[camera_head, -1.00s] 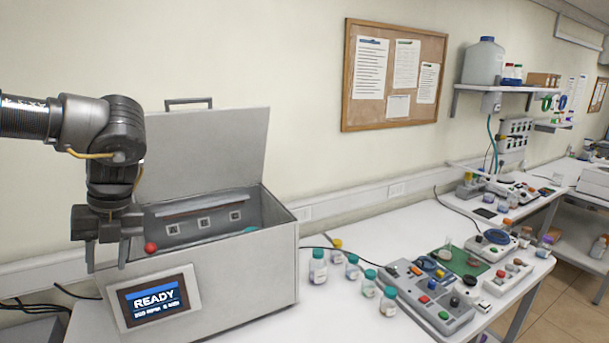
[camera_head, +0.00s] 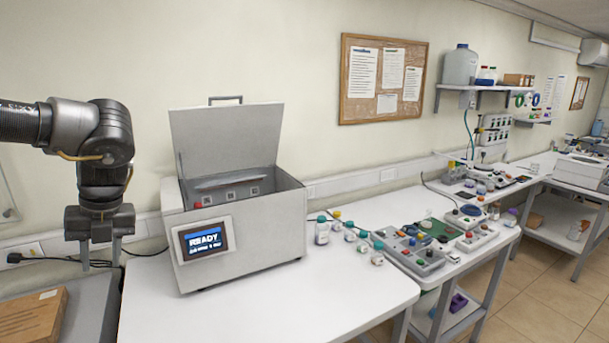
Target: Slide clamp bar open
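The grey testing box (camera_head: 245,235) stands on the white bench with its lid (camera_head: 228,138) raised and its screen (camera_head: 203,241) reading READY. Inside it, a light bar (camera_head: 228,180) runs across near the back wall, above several small square fittings. I take this to be the clamp bar, but cannot tell its position. A red knob (camera_head: 197,204) shows at the box's left inner side. My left gripper (camera_head: 100,262) points down, left of the box and apart from it. Its fingers are spread with nothing between them. My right gripper is not in view.
Several small capped bottles (camera_head: 322,231) stand right of the box, beside a control panel (camera_head: 410,252) with coloured buttons. A cardboard box (camera_head: 32,318) lies at the lower left. The bench front (camera_head: 270,310) is clear. A cork board (camera_head: 383,79) hangs on the wall.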

